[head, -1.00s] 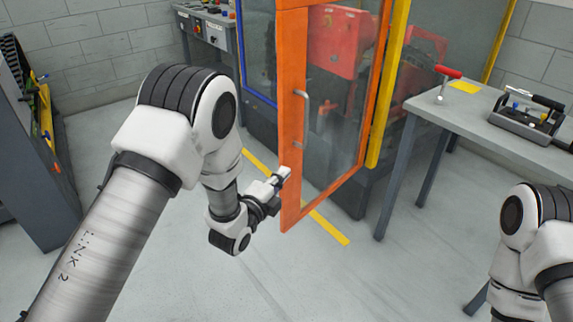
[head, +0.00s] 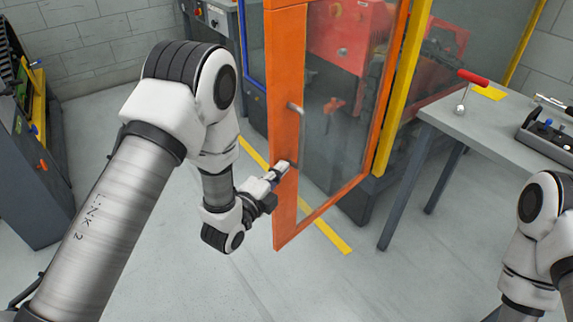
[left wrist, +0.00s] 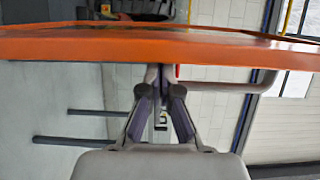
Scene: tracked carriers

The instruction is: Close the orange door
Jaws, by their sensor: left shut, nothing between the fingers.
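The orange door (head: 285,110) is a tall orange frame around a clear pane, standing ajar with its free edge swung out toward me. A grey bar handle (head: 303,130) is on its near upright. My left gripper (head: 284,167) is shut and empty, its tip in front of that upright, just below and left of the handle. In the left wrist view the orange door (left wrist: 90,46) spans the top, and the shut fingers (left wrist: 160,75) reach its lower edge. Contact is not certain. The handle (left wrist: 235,87) lies to their right. My right gripper is out of view.
Yellow posts (head: 402,95) and a red machine (head: 345,40) stand behind the pane. A grey table (head: 480,125) with a red-handled tool (head: 472,77) is at the right. A dark cabinet (head: 35,190) is at the left. The floor between is clear.

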